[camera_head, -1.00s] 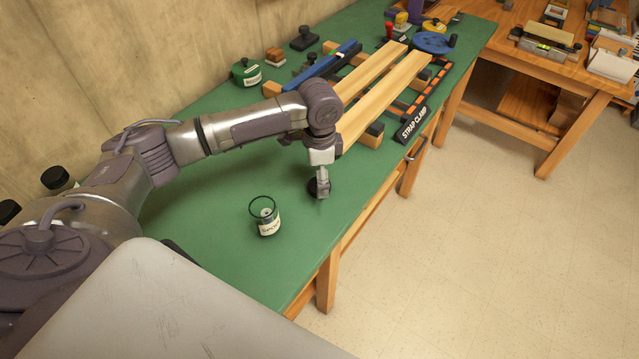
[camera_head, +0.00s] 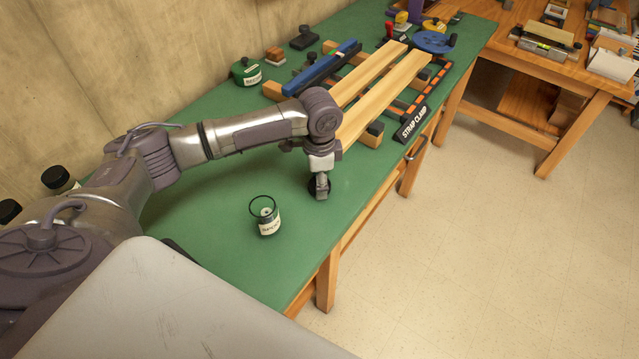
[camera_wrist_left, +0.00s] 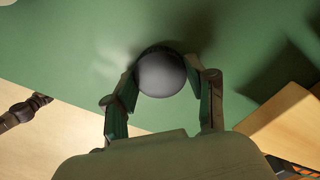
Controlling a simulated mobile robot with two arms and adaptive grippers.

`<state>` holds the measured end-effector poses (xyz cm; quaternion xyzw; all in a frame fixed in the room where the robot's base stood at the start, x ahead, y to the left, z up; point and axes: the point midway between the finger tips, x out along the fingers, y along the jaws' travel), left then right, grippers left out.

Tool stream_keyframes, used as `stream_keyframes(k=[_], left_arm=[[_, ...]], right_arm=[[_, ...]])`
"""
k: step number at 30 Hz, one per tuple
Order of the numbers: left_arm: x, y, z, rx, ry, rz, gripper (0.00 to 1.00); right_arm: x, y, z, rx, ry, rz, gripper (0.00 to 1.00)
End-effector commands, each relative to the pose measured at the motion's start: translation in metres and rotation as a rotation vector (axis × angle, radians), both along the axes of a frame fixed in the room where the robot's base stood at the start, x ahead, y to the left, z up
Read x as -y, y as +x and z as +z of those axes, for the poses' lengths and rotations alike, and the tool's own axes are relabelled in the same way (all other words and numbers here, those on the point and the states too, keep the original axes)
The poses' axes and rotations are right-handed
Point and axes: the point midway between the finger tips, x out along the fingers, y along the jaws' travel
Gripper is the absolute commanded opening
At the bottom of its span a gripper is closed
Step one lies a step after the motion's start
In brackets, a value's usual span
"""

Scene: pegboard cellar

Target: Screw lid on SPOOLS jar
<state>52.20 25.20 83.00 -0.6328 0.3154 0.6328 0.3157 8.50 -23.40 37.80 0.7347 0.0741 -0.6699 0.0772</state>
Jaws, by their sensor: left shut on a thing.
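The SPOOLS jar (camera_head: 268,222) stands upright and open on the green bench top, with its label facing the front. My left gripper (camera_head: 320,194) points down at the bench, right of the jar and apart from it. It is shut on a round dark lid (camera_wrist_left: 161,75), which shows between the two fingers in the left wrist view. In the head view the lid is a small dark shape mostly hidden by the fingers. I cannot tell whether the lid touches the bench.
Wooden boards (camera_head: 384,94) and a STRAP CLAMP sign (camera_head: 412,124) lie beyond the gripper.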

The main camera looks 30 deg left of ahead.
Motion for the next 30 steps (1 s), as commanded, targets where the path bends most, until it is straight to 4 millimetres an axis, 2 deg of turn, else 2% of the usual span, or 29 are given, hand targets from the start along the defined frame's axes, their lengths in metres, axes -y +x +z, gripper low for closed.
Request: stream_keyframes(k=[8, 11, 15, 24, 30], left_arm=[[0.000, 0.000, 0.008, 0.001, 0.001, 0.000, 0.38], [0.000, 0.001, 0.018, 0.003, 0.000, 0.000, 0.38], [0.000, 0.001, 0.042, 0.005, -0.001, 0.001, 0.38], [0.068, 0.024, 0.082, 0.003, -0.003, -0.004, 0.38], [0.097, 0.035, 0.101, 0.001, -0.002, -0.001, 0.38]], right_arm=[[-0.001, 0.001, -0.001, 0.001, 0.001, -0.001, 0.00], [-0.001, 0.001, -0.002, 0.001, 0.001, -0.001, 0.00], [-0.001, 0.001, -0.004, 0.001, 0.001, -0.001, 0.00], [0.000, 0.001, -0.011, 0.001, -0.001, 0.000, 0.00], [0.002, 0.001, -0.014, 0.001, -0.003, 0.001, 0.00]])
